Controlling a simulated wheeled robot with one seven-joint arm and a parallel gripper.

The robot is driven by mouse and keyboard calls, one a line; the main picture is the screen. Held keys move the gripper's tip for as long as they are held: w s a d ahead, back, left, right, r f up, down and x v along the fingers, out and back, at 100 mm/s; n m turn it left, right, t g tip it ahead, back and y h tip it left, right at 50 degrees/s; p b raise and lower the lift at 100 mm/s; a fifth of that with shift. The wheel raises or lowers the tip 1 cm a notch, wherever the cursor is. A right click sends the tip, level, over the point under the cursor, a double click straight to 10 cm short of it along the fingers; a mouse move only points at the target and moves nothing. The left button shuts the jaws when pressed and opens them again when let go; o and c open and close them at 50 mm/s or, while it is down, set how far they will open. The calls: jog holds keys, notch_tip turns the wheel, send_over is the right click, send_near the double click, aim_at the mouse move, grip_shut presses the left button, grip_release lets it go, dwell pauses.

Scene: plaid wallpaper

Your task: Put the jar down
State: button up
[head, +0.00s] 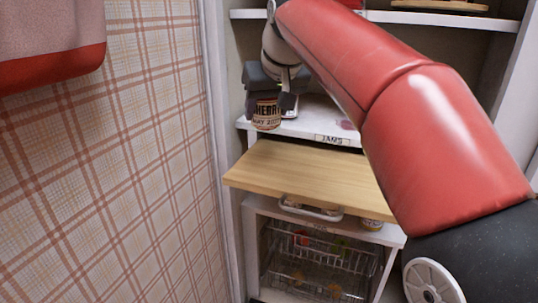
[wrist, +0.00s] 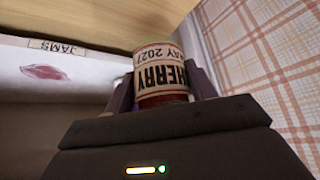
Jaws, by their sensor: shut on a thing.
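The jar (head: 266,114) has a label reading "CHERRY" and "MAY 2027". In the head view it is upright, in front of the left part of the shelf marked "JAMS" (head: 311,133). My gripper (head: 271,101) is shut on it, with a finger on each side. In the wrist view the jar (wrist: 160,72) appears upside down between the two fingers of my gripper (wrist: 162,88). I cannot tell whether the jar's base touches the shelf.
A wooden board (head: 310,172) juts out below the jams shelf. A plaid wall (head: 130,150) stands close on the left. A reddish mark (wrist: 46,72) shows on the shelf.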

notch_tip(320, 180, down, 9)
jog(key=shift+r+b, duration=0.2)
jog(key=shift+b, duration=0.65)
jog(key=shift+f, duration=0.2)
jog(key=o, duration=1.2)
jog(key=shift+r, duration=0.1)
